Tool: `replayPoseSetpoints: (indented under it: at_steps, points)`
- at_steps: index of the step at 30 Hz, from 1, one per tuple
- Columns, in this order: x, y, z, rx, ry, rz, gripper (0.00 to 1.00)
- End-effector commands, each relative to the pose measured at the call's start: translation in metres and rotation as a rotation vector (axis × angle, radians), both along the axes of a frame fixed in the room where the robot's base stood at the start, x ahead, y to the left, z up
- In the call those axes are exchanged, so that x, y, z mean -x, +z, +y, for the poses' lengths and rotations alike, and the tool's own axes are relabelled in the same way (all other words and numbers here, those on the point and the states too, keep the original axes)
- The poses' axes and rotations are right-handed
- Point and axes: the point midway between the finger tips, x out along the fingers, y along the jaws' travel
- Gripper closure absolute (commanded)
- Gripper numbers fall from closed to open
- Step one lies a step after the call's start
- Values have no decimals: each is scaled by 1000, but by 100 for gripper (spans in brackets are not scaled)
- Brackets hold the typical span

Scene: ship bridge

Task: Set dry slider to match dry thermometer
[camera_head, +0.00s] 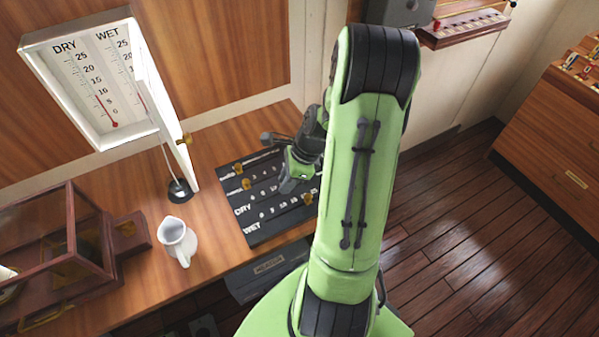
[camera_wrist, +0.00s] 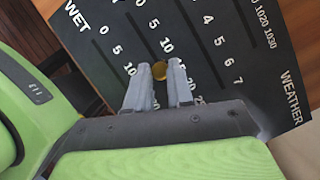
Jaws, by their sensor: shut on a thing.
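The dry thermometer (camera_head: 97,95) is on the left in a white box (camera_head: 40,63) on the wall, under the label DRY. Its red column seems to reach near the 10 mark; the exact level is too small to tell. The black slider board (camera_head: 262,238) lies on the wooden counter, with DRY and WET rows of numbers. My gripper (camera_head: 290,184) is low over it. In the wrist view, my fingers (camera_wrist: 159,78) are closed around a brass knob (camera_wrist: 159,70), the dry slider, beside the numbers around 10 to 15. My gripper hides this knob in the head view.
Other brass knobs (camera_head: 247,184) sit at the board's left, and another knob (camera_head: 308,198) at its right. A white jug (camera_head: 178,240) and a wood-framed glass case (camera_head: 60,240) stand left of the board. The box's open door (camera_head: 172,130) juts over the counter.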

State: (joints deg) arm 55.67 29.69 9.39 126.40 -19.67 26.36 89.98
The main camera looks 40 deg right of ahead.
Motion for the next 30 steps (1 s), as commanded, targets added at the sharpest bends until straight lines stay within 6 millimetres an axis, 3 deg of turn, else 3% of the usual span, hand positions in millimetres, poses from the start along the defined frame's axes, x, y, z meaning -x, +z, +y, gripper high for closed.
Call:
replayPoseSetpoints:
  at_steps: [4,13,14,18,26,30]
  points:
    - [-5,1,18,-1,3,-1,100]
    - [-6,1,19,0,-1,-2,100]
    - [-6,1,19,0,-1,-2,74]
    - [-6,1,19,0,-1,-2,53]
    - [-5,1,19,0,-1,-2,53]
    - [-2,18,13,4,-2,-4,53]
